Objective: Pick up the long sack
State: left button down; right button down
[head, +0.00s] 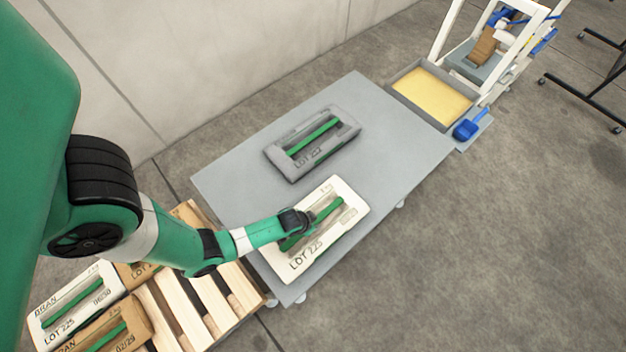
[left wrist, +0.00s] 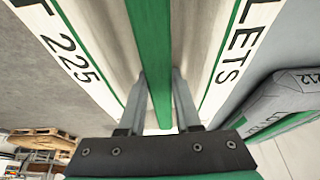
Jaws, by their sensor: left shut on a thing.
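A white sack (head: 345,192) with a green band and "LOT 225" printed on it is at the near end of the grey table. My left gripper (head: 287,238) reaches it from above. In the left wrist view my left gripper (left wrist: 158,105) has its two fingers on either side of the green band, shut on the white sack (left wrist: 95,40). I cannot tell whether the sack touches the table. A grey sack (head: 290,168) marked "LOT 212" lies farther back on the table, apart from the white one; part of it (left wrist: 285,95) shows in the left wrist view. My right gripper is not in view.
The grey table (head: 400,120) has clear room at its far right. A tray with yellow contents (head: 432,94) and a blue scoop (head: 466,130) are beyond it. A wooden pallet (head: 190,310) with several sacks stands at lower left. A wall runs behind.

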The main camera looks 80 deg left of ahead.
pick_arm(q)
jog(key=shift+w+r, duration=0.15)
jog(key=shift+r, duration=0.05)
dwell(0.3)
jog(key=shift+r, duration=0.1)
